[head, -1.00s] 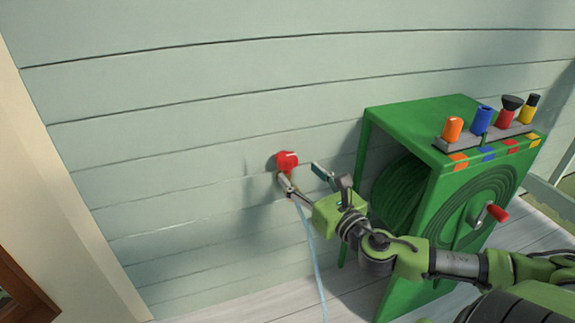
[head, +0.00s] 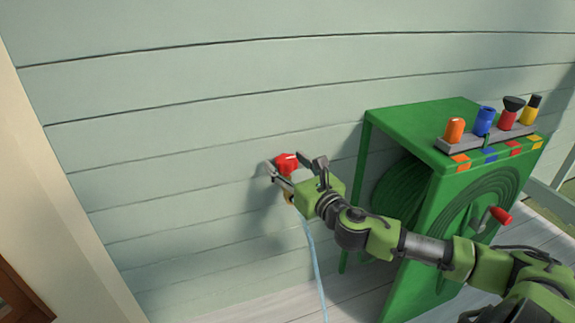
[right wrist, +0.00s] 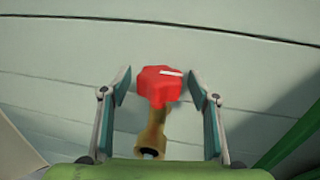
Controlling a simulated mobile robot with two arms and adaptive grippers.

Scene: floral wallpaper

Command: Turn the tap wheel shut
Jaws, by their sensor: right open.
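The red tap wheel (head: 286,162) sits on the wall, with a white mark on its face. In the right wrist view the wheel (right wrist: 158,85) is in the middle, on top of a brass tap body (right wrist: 153,132) with a dark spout opening. My right gripper (head: 287,166) is at the wheel with its fingers spread. In the right wrist view the open fingers (right wrist: 160,88) stand on either side of the wheel, with a gap showing at each side. A stream of water (head: 316,260) runs down below the tap. My left gripper is not in view.
A green hose reel cabinet (head: 400,122) stands to the right, with a red crank handle (head: 500,216). Several coloured nozzles stand in a grey rack (head: 470,142) on top. A beige post (head: 50,190) is at the left. The wall left of the tap is clear.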

